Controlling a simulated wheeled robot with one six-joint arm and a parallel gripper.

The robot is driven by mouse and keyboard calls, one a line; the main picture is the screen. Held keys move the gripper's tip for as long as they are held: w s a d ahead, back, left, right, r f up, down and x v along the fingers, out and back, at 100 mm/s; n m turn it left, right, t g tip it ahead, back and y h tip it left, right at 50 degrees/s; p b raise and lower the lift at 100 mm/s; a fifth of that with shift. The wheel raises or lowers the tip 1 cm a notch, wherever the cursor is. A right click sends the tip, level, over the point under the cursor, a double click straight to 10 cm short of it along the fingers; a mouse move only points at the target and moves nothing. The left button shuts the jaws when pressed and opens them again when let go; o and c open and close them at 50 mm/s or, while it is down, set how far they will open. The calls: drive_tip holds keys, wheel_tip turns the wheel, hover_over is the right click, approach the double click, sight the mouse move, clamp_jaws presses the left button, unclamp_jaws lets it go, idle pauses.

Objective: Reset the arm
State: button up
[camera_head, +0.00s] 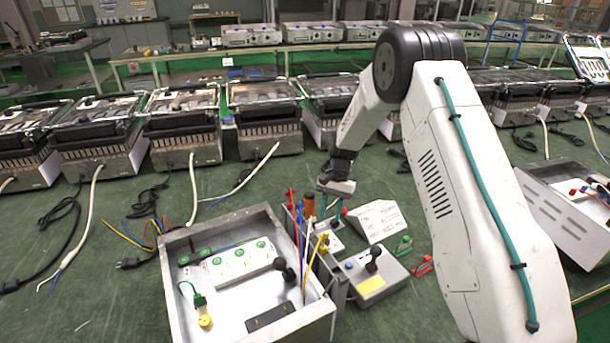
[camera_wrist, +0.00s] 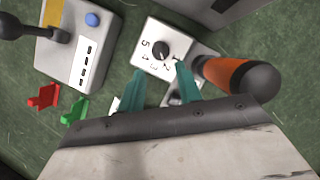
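My gripper (camera_head: 333,207) hangs low over the green workbench, just behind the open metal box (camera_head: 180,290). In the wrist view its two teal fingers (camera_wrist: 160,85) stand apart with nothing held between them. Below and beyond the fingertips is a white dial box (camera_wrist: 150,38) with a black knob and printed numbers. An orange and black handle (camera_wrist: 222,72) lies close to the right finger; an orange handle (camera_head: 308,204) also shows in the head view. I cannot tell whether the finger touches it.
A grey control box (camera_head: 362,292) with a black lever stands right of the metal box. Red (camera_head: 422,265) and green (camera_head: 404,244) clips lie beside it. A white sloped piece (camera_head: 376,220) is behind. Heating units (camera_head: 183,130) line the back; cables cover the left bench.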

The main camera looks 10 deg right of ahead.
drive_tip(key=s+r+n+t+h, duration=0.1)
drive_tip(key=s+r+n+t, duration=0.1)
drive_tip(key=s+r, duration=1.4)
drive_tip(key=s+r+n+t+h, duration=0.1)
drive_tip(key=s+r+n, duration=0.4)
drive_tip(key=s+r, duration=1.2)
drive_tip(key=s+t, duration=0.1)
drive_tip(key=s, duration=0.7)
drive_tip(key=shift+d+r+n+t+h, duration=0.15)
drive_tip(key=shift+d+n+t+h, duration=0.15)
drive_tip(key=shift+t+h, duration=0.1)
